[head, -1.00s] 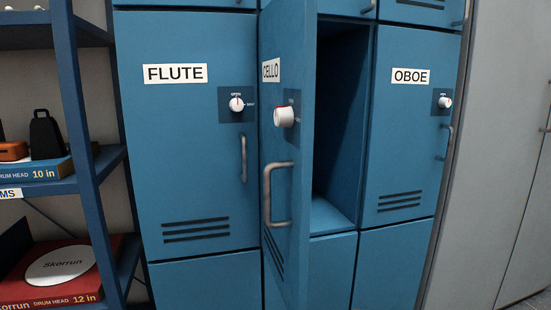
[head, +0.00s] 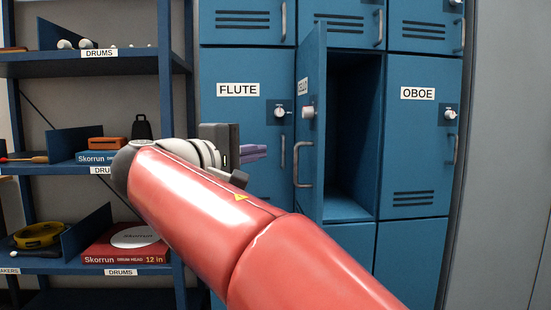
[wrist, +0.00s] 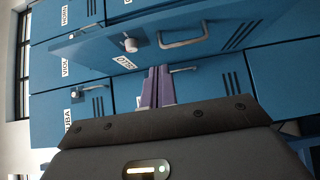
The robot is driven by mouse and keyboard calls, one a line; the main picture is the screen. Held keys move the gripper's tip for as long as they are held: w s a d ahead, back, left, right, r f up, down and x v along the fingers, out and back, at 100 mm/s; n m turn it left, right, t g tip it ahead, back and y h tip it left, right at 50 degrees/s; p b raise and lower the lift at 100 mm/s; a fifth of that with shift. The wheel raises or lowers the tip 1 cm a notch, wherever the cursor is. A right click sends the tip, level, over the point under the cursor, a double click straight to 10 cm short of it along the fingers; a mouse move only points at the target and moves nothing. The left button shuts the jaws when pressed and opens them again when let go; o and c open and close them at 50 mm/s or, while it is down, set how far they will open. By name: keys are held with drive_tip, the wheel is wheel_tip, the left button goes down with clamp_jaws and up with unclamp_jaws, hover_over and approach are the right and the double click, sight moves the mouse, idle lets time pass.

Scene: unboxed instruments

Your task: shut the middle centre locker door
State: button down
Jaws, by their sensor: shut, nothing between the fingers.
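The middle centre locker door (head: 312,140), labelled CELLO, stands wide open, swung out from its left side toward me. Its knob (head: 308,112) and bar handle (head: 301,164) face left, toward the FLUTE door. The locker behind it (head: 355,130) shows an empty-looking interior. My gripper (head: 262,153) has purple fingers, held together and empty, left of the open door and in front of the FLUTE door. In the wrist view the fingers (wrist: 157,78) point toward the CELLO door (wrist: 190,42), which shows upside down with its knob and handle. I cannot tell whether they touch it.
The shut FLUTE door (head: 235,65) is left of the opening and the shut OBOE door (head: 410,150) right of it. A shelf rack with drum gear (head: 88,170) stands at the left. Grey panels (head: 510,150) fill the right side.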

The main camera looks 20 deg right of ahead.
approach(316, 145)
drive_tip(key=w+d, duration=0.2)
drive_tip(key=w, duration=0.2)
drive_tip(key=shift+s+d, duration=0.25)
drive_tip(key=shift+d, duration=0.55)
drive_tip(key=shift+s+d, duration=0.2)
drive_tip(key=shift+d, duration=0.55)
